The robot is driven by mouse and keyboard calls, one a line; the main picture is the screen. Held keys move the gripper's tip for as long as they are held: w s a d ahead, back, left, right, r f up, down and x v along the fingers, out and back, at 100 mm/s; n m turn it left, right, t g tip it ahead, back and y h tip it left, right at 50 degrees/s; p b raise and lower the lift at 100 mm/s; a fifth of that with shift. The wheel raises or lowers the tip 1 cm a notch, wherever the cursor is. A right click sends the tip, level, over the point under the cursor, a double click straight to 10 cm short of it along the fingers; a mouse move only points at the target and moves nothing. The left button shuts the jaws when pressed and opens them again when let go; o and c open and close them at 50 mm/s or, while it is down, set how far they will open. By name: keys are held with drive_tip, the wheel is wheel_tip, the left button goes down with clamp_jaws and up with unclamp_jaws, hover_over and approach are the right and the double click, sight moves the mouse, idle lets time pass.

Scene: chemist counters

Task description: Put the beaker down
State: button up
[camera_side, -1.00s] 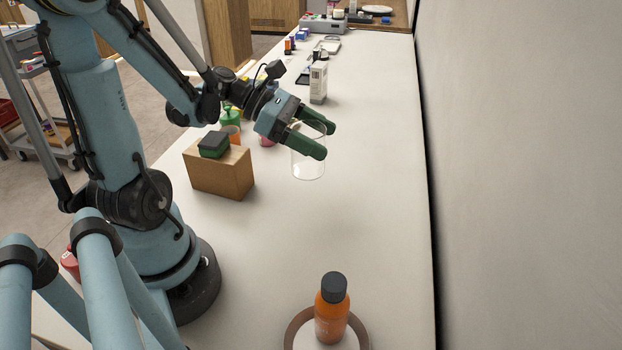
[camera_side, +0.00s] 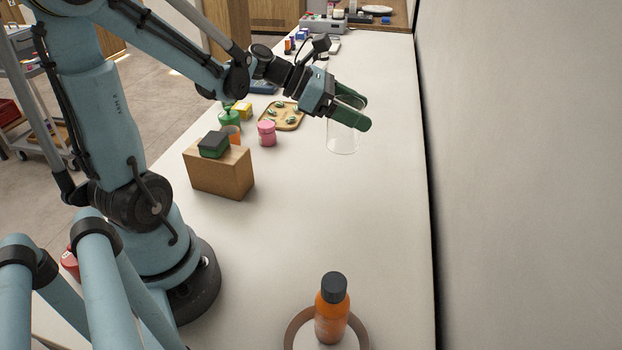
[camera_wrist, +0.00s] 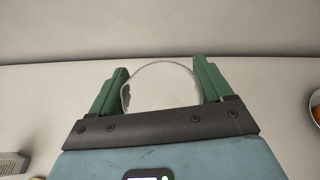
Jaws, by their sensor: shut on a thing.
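The clear glass beaker (camera_side: 342,142) is in my gripper (camera_side: 352,109) in the side view, over the right half of the counter. My gripper's green fingers are shut on it, one on each side. The beaker looks upright, and its lower part shows below the fingers. I cannot tell for certain whether its base touches the counter. In the wrist view my gripper (camera_wrist: 163,85) has the round rim of the beaker (camera_wrist: 162,68) between its two green fingers.
A wooden block (camera_side: 219,172) with a dark green box (camera_side: 213,144) stands nearer the arm. A pink jar (camera_side: 267,132) and a wooden tray (camera_side: 297,122) lie left of the beaker. An orange bottle (camera_side: 332,310) stands in front. The wall (camera_side: 520,180) borders the right. The middle counter is clear.

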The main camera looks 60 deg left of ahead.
drive_tip(key=w+a+n+y, duration=0.1)
drive_tip(key=w+a, duration=0.1)
drive_tip(key=w, duration=0.4)
drive_tip(key=shift+t, duration=0.4)
drive_tip(key=shift+w+a+f, duration=0.25)
drive_tip(key=shift+a+f, duration=1.65)
drive_tip(key=shift+w+a+f, duration=0.3)
drive_tip(key=shift+a+f, duration=1.55)
drive_tip(key=shift+a, duration=0.1)
drive_tip(key=shift+w+a+f, duration=0.25)
drive_tip(key=shift+a+f, duration=1.65)
drive_tip(key=shift+f, duration=0.15)
drive_tip(key=o, duration=1)
